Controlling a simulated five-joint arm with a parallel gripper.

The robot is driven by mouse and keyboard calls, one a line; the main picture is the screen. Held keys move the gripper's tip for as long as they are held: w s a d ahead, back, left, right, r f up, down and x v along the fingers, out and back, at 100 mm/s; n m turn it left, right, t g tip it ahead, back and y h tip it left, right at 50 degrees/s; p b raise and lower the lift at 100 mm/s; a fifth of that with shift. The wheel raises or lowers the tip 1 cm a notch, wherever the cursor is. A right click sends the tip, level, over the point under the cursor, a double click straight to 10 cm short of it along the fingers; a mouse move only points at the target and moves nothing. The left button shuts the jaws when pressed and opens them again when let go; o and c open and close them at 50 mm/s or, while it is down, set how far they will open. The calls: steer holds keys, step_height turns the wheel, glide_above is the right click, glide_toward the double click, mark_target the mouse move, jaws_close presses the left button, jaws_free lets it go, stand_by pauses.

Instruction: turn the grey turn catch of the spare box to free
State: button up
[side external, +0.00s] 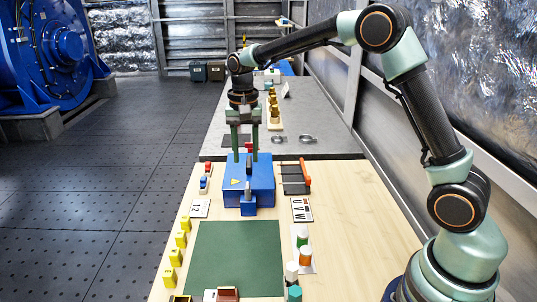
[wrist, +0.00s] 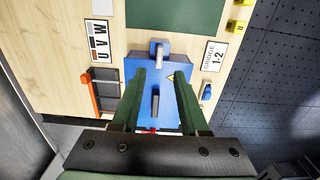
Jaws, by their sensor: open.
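The blue spare box (side external: 262,183) stands on the wooden bench top, and it fills the middle of the wrist view (wrist: 134,72). A small grey bar (wrist: 159,53), which looks like the turn catch, lies on the blue block at the box's front edge, pointing front to back. It shows small in the side view (side external: 248,188). A darker grey upright grip (wrist: 155,104) stands on the lid. My gripper (side external: 246,158) points down over the lid, open and empty. In the wrist view its green fingers (wrist: 160,72) lie either side of the grip; contact is unclear.
An orange-handled dark part (side external: 297,178) lies right of the box, with a UVW card (side external: 302,209) in front. Red and blue pieces (side external: 205,178) and a 1-2 card (side external: 200,208) are left. The green mat (side external: 235,255) in front has clear room.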

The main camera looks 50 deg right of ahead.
mark_target(247, 185)
step_height(247, 185, down, 9)
steer(key=shift+r, duration=0.1)
stand_by(0.3)
jaws_close()
